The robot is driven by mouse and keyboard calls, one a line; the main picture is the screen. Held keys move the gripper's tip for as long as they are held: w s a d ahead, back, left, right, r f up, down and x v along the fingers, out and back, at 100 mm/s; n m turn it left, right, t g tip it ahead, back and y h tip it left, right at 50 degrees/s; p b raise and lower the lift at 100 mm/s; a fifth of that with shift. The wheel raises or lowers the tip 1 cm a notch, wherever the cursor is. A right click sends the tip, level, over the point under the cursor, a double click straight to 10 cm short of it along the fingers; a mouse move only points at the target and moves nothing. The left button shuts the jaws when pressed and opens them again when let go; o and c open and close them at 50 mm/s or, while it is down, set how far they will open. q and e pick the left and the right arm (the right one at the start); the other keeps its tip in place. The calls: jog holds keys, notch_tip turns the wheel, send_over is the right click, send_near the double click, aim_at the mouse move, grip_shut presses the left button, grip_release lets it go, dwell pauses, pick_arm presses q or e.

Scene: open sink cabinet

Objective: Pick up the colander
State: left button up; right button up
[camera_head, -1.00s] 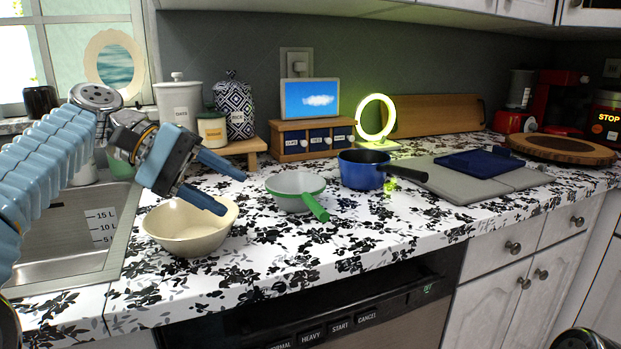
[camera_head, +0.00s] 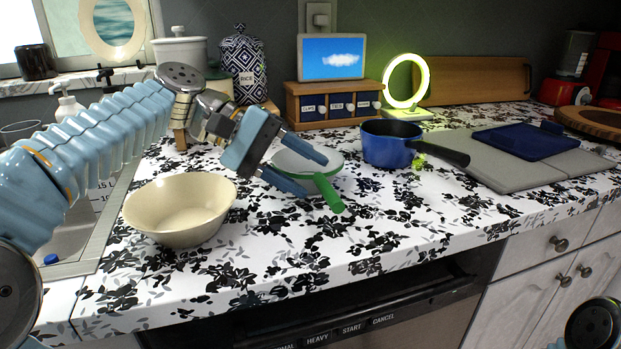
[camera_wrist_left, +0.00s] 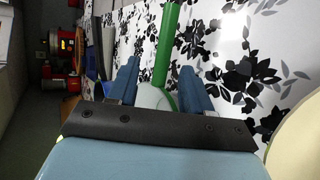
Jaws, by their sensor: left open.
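The colander (camera_head: 290,161) is a pale bowl with a green rim and a green handle (camera_head: 329,193), standing on the counter in the head view. The handle points toward the counter's front edge. My left gripper (camera_head: 314,175) is open, its fingers overlapping the near part of the colander and reaching on either side of the handle's base. In the left wrist view, the green handle (camera_wrist_left: 168,40) and a bit of pale bowl (camera_wrist_left: 150,97) show between the open fingers (camera_wrist_left: 160,70). I cannot tell whether the fingers touch it. My right gripper is not in view.
A cream bowl (camera_head: 180,208) stands left of the colander, beneath my left wrist. A blue saucepan (camera_head: 388,148) stands close to its right. Grey cutting boards (camera_head: 490,172) with a blue tray (camera_head: 527,141) lie farther right. The counter in front is clear.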

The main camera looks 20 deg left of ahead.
aim_at(318, 182)
pick_arm(q)
jog(key=x, duration=0.4)
jog(key=shift+d+f, duration=0.1)
jog(key=shift+f, duration=0.1)
grip_shut()
